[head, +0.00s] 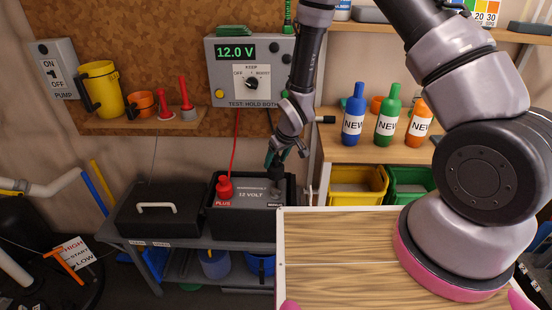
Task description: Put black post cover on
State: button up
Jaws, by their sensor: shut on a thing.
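The 12 volt battery (243,194) sits on the grey bench, with a red cover (224,187) on its PLUS post at the left. My gripper (276,163) reaches down from above over the battery's right end, at the MINUS side. It is shut on the black post cover (277,184), a small dark shape just below the fingers. The cover is at the MINUS post, above the MINUS label. The post itself is hidden, and I cannot tell whether the cover is seated on it or held just above.
A tester box (250,72) reading 12.0 V hangs behind, with a red cable running down to the PLUS side. A black case (158,211) stands left of the battery. Bottles (354,114) and yellow and green bins (357,187) are at the right.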

jog(key=shift+f, duration=2.5)
jog(key=shift+f, duration=2.15)
jog(key=o, duration=1.5)
jog(key=v, duration=1.1)
jog(key=shift+s+f, duration=0.1)
jog(key=shift+c, duration=0.3)
